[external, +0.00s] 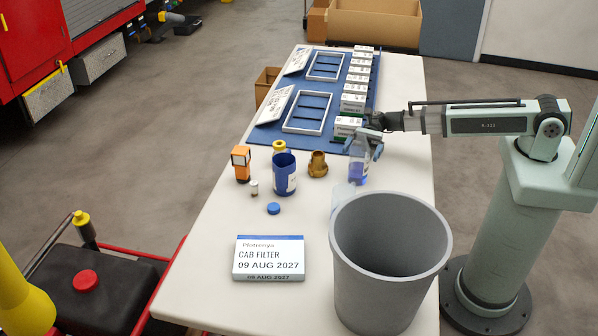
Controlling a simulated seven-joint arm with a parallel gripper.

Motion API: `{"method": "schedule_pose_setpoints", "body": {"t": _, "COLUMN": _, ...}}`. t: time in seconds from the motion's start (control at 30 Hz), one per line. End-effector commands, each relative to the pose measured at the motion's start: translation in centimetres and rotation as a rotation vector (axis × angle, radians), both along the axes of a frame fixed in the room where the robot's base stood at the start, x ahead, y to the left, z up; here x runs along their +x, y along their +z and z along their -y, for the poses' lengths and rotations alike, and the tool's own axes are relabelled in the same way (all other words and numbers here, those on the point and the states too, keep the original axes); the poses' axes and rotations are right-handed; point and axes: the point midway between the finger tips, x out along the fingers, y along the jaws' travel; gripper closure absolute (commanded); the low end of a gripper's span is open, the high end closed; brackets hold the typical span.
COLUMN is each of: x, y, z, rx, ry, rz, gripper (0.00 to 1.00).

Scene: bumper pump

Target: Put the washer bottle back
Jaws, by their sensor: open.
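A clear bottle with blue liquid and a pale label, which looks like the washer bottle (358,170), stands upright on the white table right of centre. My gripper (364,146) is at the bottle's top, with its open fingers pointing down. The fingers overlap the bottle's upper part in this view. I cannot tell whether they touch it. The bottle's cap and neck are partly hidden by the gripper.
A large grey bin (388,262) stands in front of the bottle. A blue container (284,175), a brass fitting (317,165) and an orange device (241,164) stand left. A blue mat (335,95) holds frames and several white boxes behind. A filter box (269,259) lies in front.

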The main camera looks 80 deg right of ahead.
Motion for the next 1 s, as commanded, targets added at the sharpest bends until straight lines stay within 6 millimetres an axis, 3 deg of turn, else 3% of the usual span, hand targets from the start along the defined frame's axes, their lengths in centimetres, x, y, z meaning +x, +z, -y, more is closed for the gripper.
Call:
{"method": "schedule_pose_setpoints", "body": {"t": 0.2, "x": -0.7, "y": 0.0, "z": 3.6, "rx": -0.001, "ry": -0.002, "rz": 0.000, "gripper": 0.00}}
{"method": "schedule_pose_setpoints", "body": {"t": 0.5, "x": -1.3, "y": 0.0, "z": 6.8, "rx": 0.000, "ry": 0.000, "rz": 0.000, "gripper": 0.00}}
{"method": "schedule_pose_setpoints", "body": {"t": 1.0, "x": -1.5, "y": 0.0, "z": 7.5, "rx": -0.001, "ry": 0.001, "rz": 0.000, "gripper": 0.00}}
